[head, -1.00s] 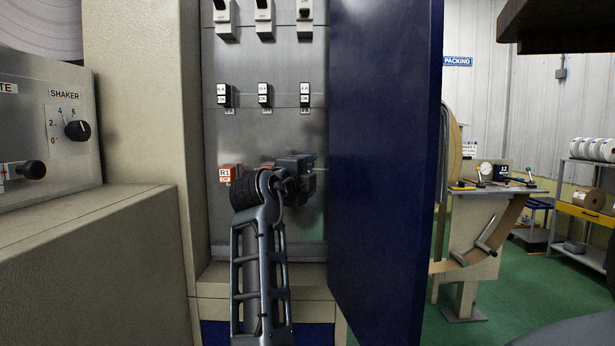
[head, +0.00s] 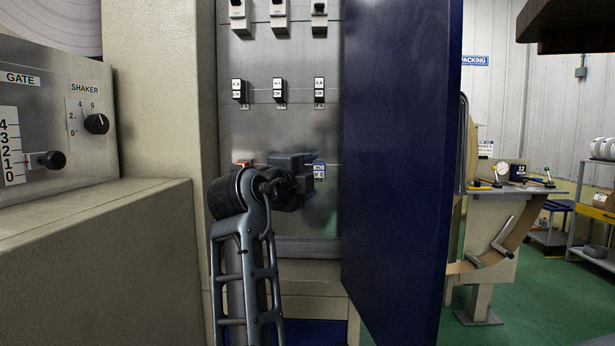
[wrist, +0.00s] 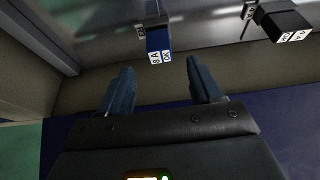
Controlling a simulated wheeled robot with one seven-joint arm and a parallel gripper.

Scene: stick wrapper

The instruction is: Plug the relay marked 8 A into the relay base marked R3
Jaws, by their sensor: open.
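In the wrist view, a blue relay with white labels (wrist: 157,42) reads 8 A. It joins a small dark mount on the grey panel. My gripper (wrist: 161,66) is open and empty; its two fingertips are spread to either side of the relay's near end, just short of it. In the head view, my gripper (head: 292,170) is at the lower panel, seen from behind and partly hidden by my wrist. A blue-and-white labelled part (head: 319,170) shows just right of it.
A black relay (wrist: 285,24) sits to the right in the wrist view. Several black relays (head: 279,89) form a row above my gripper. A red part (head: 241,163) is mostly hidden behind my wrist. The open blue door (head: 400,150) bounds the right side, a beige wall (head: 160,90) the left.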

